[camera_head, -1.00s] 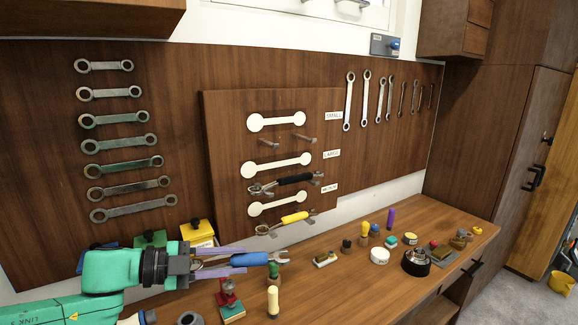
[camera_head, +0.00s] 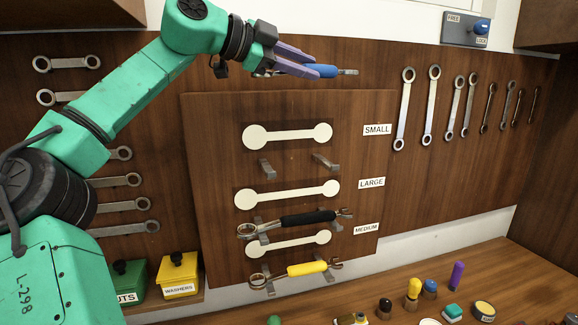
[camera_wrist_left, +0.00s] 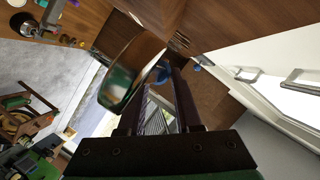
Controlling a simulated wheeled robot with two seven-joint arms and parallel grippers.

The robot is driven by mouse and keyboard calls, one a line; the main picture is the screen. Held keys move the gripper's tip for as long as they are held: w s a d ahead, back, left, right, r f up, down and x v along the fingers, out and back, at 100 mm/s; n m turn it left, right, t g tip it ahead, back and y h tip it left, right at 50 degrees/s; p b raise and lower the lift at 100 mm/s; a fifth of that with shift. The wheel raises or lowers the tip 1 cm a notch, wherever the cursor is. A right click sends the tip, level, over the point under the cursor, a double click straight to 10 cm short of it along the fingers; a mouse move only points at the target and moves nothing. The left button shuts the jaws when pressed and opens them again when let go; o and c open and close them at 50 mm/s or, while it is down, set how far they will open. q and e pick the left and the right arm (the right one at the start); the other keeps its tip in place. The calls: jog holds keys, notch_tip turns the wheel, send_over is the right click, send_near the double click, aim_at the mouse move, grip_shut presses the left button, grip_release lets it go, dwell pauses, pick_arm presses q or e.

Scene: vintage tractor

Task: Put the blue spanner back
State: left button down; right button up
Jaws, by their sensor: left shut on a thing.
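My left gripper (camera_head: 308,66) is shut on the blue spanner (camera_head: 322,71), holding it roughly level above the top edge of the tool board (camera_head: 215,180). In the left wrist view, the spanner's blue handle (camera_wrist_left: 163,72) shows between the fingers. The empty pair of hooks (camera_head: 266,168) sits below the top white outline (camera_head: 288,136), beside the SMALL label (camera_head: 377,130). The black-handled spanner (camera_head: 306,218) rests on the LARGE hooks, and the yellow-handled spanner (camera_head: 307,268) on the MEDIUM hooks. My right gripper is out of view.
Several ring spanners (camera_head: 404,110) hang right of the board, others (camera_head: 122,181) at left, partly behind my arm. A FREE/LOCK switch box (camera_head: 466,30) is at upper right.

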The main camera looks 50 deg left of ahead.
pick_arm(q)
jog(key=v, duration=0.3)
jog(key=shift+d, duration=0.2)
notch_tip(320, 180, down, 18)
jog(key=w+b, duration=0.1)
jog(key=b, duration=0.5)
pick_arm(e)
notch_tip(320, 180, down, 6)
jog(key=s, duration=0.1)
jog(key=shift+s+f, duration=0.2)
pick_arm(q)
jog(key=c, duration=0.6)
grip_release()
jog(key=shift+f+b, duration=0.1)
jog(key=shift+b, duration=0.2)
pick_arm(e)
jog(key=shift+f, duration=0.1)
